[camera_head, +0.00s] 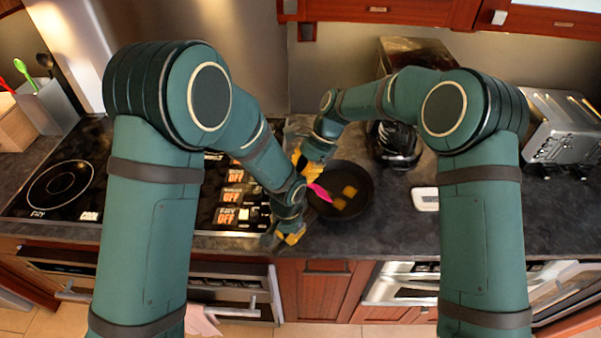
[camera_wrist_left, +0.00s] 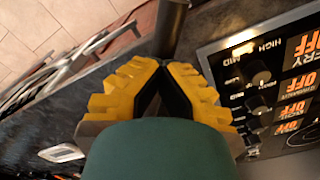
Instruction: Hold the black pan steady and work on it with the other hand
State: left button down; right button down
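The black pan (camera_head: 358,207) sits on the dark counter just right of the stove, with yellow pieces (camera_head: 349,191) inside. My left gripper (camera_head: 290,236) is low at the pan's left-front side. In the left wrist view its yellow fingers (camera_wrist_left: 166,66) close around a dark bar, the pan handle (camera_wrist_left: 171,28). My right gripper (camera_head: 307,166) is at the pan's upper-left rim. A pink spatula (camera_head: 321,192) extends from its fingers into the pan; the grip itself is small and partly hidden, but the fingers appear closed on it.
The stove with "FRY OFF" labels and knobs (camera_head: 234,194) lies left of the pan. A black appliance (camera_head: 395,145) stands behind right, a small white item (camera_head: 425,199) lies right, and a metal toaster (camera_head: 563,125) stands far right. Counter in front of the white item is clear.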

jog(key=shift+f, duration=0.5)
jog(key=shift+d, duration=0.1)
dwell(0.3)
